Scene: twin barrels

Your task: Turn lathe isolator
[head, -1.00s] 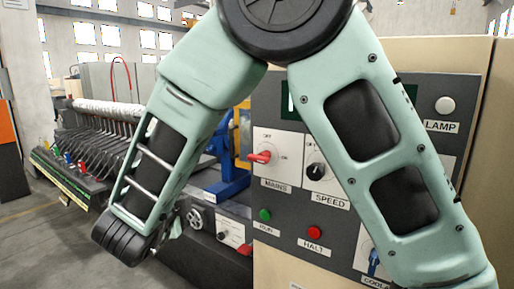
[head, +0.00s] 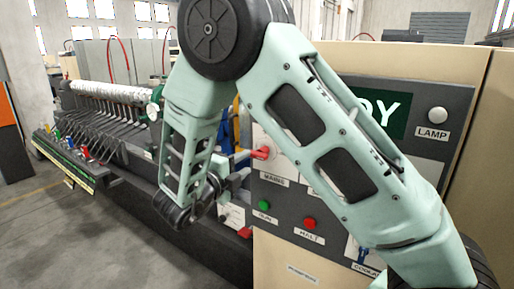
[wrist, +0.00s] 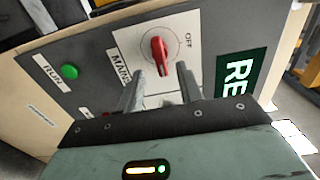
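The red MAINS knob (head: 263,152) is on the grey control panel of the cream cabinet, left of my upper arm in the head view. In the wrist view the red knob (wrist: 160,56) sits on a white plate, with OFF beside it and part of the MAINS label showing. An ON mark is not visible there. My gripper (wrist: 160,80) is open, with its two fingers apart and pointing at the plate. The knob lies just beyond and between the fingertips; I see no contact. In the head view my gripper (head: 239,163) is just left of the knob.
A green RUN button (head: 264,205), a red HALT button (head: 310,223) and a LAMP button (head: 437,115) are on the same panel. A green display (head: 388,113) is partly behind my arm. A long machine (head: 110,115) stands at left; the floor (head: 50,230) there is clear.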

